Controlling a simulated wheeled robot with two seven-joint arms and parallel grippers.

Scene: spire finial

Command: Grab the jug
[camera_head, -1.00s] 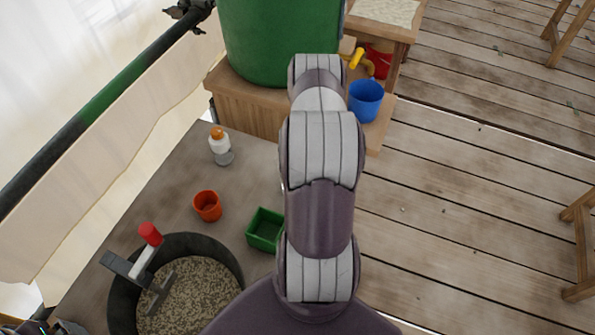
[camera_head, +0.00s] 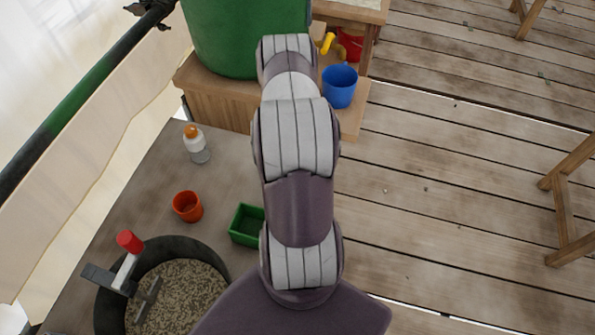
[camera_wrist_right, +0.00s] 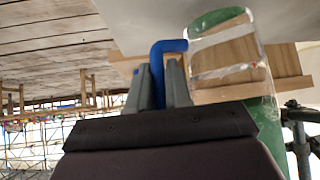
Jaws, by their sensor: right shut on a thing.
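A clear, see-through jug (camera_wrist_right: 225,50) with a blue handle (camera_wrist_right: 157,75) shows in the right wrist view. My right gripper (camera_wrist_right: 160,68) is shut on the handle, one grey finger on each side of it. The clear body is to the right of the fingers, with wood showing through it. In the head view, my right arm reaches forward, and its links hide the gripper and the jug. My left gripper is not in view.
A green barrel (camera_head: 245,35) with a yellow tap (camera_head: 327,43) stands on a wooden bench (camera_head: 215,100), beside a blue cup (camera_head: 339,87). A grey table holds a white bottle (camera_head: 196,145), an orange cup (camera_head: 187,206), a green tray (camera_head: 245,225) and a round tub (camera_head: 215,250).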

